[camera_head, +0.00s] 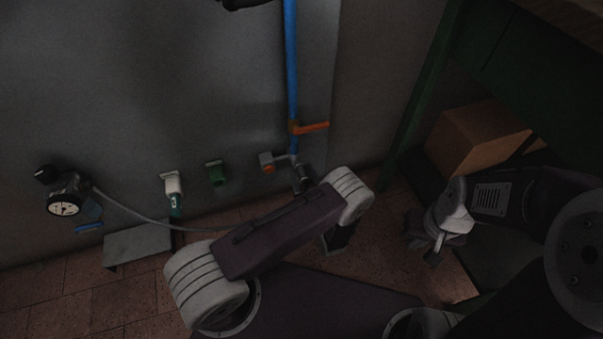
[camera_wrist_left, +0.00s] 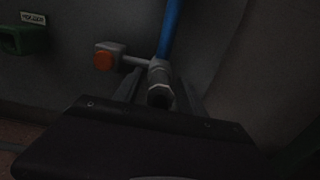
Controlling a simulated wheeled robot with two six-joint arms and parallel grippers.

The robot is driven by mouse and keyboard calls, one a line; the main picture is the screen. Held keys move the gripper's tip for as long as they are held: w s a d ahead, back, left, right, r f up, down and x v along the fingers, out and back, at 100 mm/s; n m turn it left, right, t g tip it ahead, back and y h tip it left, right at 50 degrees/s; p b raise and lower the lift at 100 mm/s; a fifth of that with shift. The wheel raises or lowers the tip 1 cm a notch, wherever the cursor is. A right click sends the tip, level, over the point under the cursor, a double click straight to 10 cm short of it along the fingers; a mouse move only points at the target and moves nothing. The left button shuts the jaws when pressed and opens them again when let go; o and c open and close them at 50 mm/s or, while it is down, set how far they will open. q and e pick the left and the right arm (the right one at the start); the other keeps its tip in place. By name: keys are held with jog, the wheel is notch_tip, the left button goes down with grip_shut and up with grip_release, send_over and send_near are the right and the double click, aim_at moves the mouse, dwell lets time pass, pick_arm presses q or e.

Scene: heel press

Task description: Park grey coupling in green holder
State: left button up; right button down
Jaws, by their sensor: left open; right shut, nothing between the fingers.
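A grey fitting with a hexagonal open end, which looks like the grey coupling (camera_wrist_left: 160,96), sits at the foot of the blue pipe; the fitting also shows in the head view (camera_head: 303,178). I cannot tell where coupling and outlet part. My left gripper (camera_wrist_left: 162,82) is open, its dark fingers reaching toward the fitting from below; I cannot tell if they touch. In the head view my left forearm hides most of it. The green holder (camera_head: 216,173) is on the wall left of the pipe and looks empty; it shows at the wrist view's left edge (camera_wrist_left: 24,40). My right gripper (camera_head: 437,243) is shut and empty.
An orange lever (camera_head: 312,127) crosses the blue pipe (camera_head: 291,60). A grey box with an orange button (camera_head: 267,162) sits beside it. A hose (camera_head: 135,213) runs from a gauge (camera_head: 64,208). A cardboard box (camera_head: 474,138) stands right.

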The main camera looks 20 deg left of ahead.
aim_at(306, 183)
dwell(0.7)
pick_arm(q)
grip_shut()
dwell(1.5)
jog(key=shift+p+v, duration=0.75)
jog(key=shift+v, duration=2.25)
